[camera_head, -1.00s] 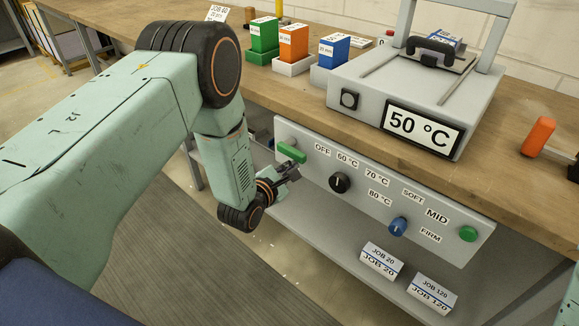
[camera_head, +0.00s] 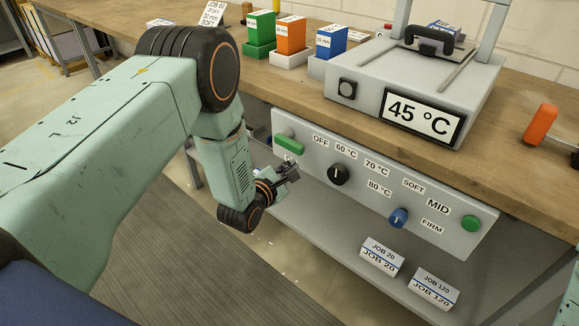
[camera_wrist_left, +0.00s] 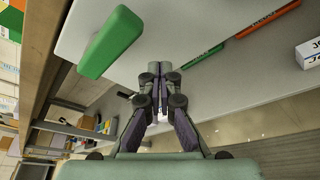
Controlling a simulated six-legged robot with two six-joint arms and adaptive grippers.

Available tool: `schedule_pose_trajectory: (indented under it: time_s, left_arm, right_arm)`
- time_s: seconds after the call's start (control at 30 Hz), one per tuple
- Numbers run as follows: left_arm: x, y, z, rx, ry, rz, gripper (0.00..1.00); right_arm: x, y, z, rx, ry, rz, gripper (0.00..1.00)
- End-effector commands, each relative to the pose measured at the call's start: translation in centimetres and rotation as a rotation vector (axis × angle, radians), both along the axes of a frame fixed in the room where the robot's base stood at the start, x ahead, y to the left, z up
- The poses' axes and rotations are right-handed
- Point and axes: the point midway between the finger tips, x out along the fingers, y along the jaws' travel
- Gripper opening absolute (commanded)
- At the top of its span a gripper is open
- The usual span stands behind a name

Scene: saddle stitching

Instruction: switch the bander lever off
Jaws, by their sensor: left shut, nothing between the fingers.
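A green lever (camera_head: 288,144) sits at the left end of the grey control panel (camera_head: 310,180), beside the OFF label (camera_head: 320,141). The lever also shows large at the upper left in the left wrist view (camera_wrist_left: 110,42). My left gripper (camera_head: 290,172) is just below and in front of the lever, apart from it. In the left wrist view its fingers (camera_wrist_left: 161,80) are together and empty, to the lower right of the lever. The bander unit (camera_head: 415,80) stands on the bench with a display (camera_head: 421,118) reading 45 °C. My right gripper is out of view.
A black knob (camera_head: 339,174), a blue knob (camera_head: 398,217) and a round green button (camera_head: 470,223) are on the panel. Job boxes (camera_head: 382,257) stand on the shelf below. Green, orange and blue boxes stand on the bench (camera_head: 220,50). An orange-handled tool (camera_head: 540,122) is at right.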

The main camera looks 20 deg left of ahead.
Motion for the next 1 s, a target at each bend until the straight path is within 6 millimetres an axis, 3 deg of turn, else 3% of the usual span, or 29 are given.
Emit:
schedule_pose_trajectory:
  time_s: [0.03,0.2,0.5,0.7,1.0]
  left_arm:
    - [-0.1,0.2,-1.2,-0.001,0.004,0.003,0.00]
    - [-3.4,1.5,0.6,-0.003,0.011,0.009,0.00]
    - [-8.0,3.1,2.1,-0.002,0.012,0.007,0.00]
    - [-9.1,3.4,2.4,-0.002,0.010,0.005,0.00]
    - [-9.1,3.4,2.4,-0.001,0.010,0.005,0.00]
  right_arm:
    - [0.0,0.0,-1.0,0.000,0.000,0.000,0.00]
    - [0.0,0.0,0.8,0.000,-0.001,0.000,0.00]
    - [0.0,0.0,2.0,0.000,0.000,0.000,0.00]
    - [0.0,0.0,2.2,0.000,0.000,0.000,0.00]
    - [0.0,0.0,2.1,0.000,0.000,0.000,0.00]
